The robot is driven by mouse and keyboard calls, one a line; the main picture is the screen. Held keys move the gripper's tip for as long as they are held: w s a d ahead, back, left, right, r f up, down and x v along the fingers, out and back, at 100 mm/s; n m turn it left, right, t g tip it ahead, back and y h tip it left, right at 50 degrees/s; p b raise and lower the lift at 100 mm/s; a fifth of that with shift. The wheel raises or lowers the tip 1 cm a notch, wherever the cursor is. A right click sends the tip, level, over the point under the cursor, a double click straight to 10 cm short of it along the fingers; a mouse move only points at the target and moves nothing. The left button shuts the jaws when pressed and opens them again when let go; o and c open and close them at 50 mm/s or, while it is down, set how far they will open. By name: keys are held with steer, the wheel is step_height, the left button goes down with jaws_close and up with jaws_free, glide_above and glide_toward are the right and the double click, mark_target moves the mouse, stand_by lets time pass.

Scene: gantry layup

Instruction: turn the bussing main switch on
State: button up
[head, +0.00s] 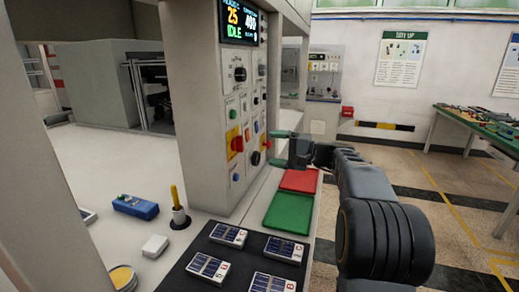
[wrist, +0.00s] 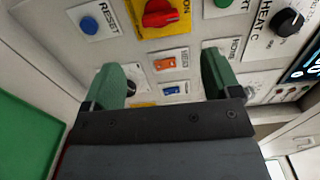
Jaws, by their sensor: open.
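The control panel (head: 222,90) stands upright at the centre of the head view. A red rotary handle on a yellow plate (head: 237,143) is on its face, and the handle also shows at the top of the wrist view (wrist: 160,12). Its label is only partly visible, so I cannot confirm it as the bussing main switch. In the wrist view, an orange rocker (wrist: 165,64) and a blue rocker (wrist: 170,90) lie between my fingertips; their labels are too blurred to read. My gripper (head: 276,148) is open and empty, its green fingers close to the panel.
A blue RESET button (wrist: 88,25) and a black heat knob (wrist: 288,20) flank the red handle. Below the panel are a red tray (head: 300,180), a green tray (head: 288,213) and several solar-cell cards on a dark mat (head: 226,240).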

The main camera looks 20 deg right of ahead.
steer(key=shift+v, duration=2.15)
steer(key=s+a+f+n+g+h+p, duration=0.2)
steer(key=s+a+f+g+h+p, duration=0.3)
steer(key=s+a, duration=0.55)
steer(key=s+f+n+h, duration=0.1)
steer(key=s+f+h, duration=0.2)
steer(key=s, duration=0.1)
steer(key=s+a+f+n+g+h+p, duration=0.1)
steer(key=s+f+n+h, duration=0.1)
steer(key=s+h, duration=0.1)
steer(key=s+a+f+n+g+h+p, duration=0.1)
steer(key=s+f+h, duration=0.1)
steer(key=s, duration=0.3)
steer(key=shift+f+n+h, duration=0.4)
steer(key=shift+f, duration=0.45)
steer(key=shift+s+d+f+n+h, duration=0.2)
steer(key=shift+s+f+n+h, duration=0.1)
steer(key=shift+s+n+h, duration=0.1)
steer(key=shift+c, duration=0.5)
